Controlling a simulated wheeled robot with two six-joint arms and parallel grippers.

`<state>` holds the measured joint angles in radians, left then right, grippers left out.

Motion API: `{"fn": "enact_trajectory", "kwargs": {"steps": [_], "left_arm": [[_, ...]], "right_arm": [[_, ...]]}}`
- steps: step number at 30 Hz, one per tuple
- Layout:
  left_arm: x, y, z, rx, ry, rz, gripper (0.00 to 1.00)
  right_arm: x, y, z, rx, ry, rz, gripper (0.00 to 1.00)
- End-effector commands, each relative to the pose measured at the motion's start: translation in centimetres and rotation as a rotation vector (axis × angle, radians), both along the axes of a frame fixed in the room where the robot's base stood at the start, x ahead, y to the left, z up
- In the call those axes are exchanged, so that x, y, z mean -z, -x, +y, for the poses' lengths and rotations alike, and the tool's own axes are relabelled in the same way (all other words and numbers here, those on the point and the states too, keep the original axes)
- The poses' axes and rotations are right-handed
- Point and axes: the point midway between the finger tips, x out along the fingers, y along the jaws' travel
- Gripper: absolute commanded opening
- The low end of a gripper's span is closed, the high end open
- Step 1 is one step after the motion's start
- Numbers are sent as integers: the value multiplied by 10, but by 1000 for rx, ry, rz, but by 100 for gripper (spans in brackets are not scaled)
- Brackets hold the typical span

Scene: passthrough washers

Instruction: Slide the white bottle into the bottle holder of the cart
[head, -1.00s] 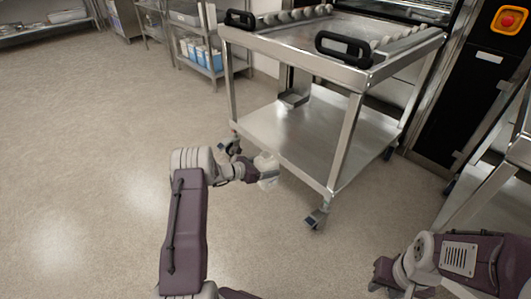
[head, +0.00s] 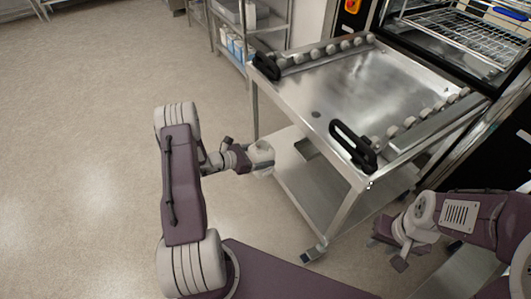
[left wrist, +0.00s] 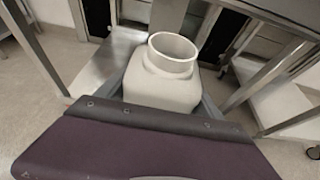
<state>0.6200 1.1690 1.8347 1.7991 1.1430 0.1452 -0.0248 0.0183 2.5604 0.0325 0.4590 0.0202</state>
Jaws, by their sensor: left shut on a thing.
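My left gripper (head: 266,160) is shut on the white bottle (head: 259,152), just off the cart's left side in the head view. In the left wrist view the bottle (left wrist: 163,88) has a squarish body and a round, open neck, and stands beyond the dark gripper body. The cart (head: 355,90) is steel with a flat top and a lower shelf. A grey bracket (head: 306,149), possibly the bottle holder, shows below the cart's top, partly hidden. My right gripper (head: 388,243) is right of the cart's near leg; its fingers are unclear and nothing shows in it.
Two black handles (head: 352,146) stick up from the cart's near edge, and rows of rollers line its top. A shelf unit (head: 238,45) is at the back. The floor at left is clear.

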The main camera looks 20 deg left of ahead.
Motion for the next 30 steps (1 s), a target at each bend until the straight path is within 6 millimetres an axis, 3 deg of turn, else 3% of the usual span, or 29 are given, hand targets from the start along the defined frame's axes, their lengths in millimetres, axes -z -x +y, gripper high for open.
{"fn": "enact_trajectory", "kwargs": {"steps": [8,30], "left_arm": [[0,-5,-2,-1,-1,-1,35],[2,-75,-58,0,0,-1,35]], "right_arm": [[1,0,0,0,0,1,36],[19,0,0,0,0,0,36]]}}
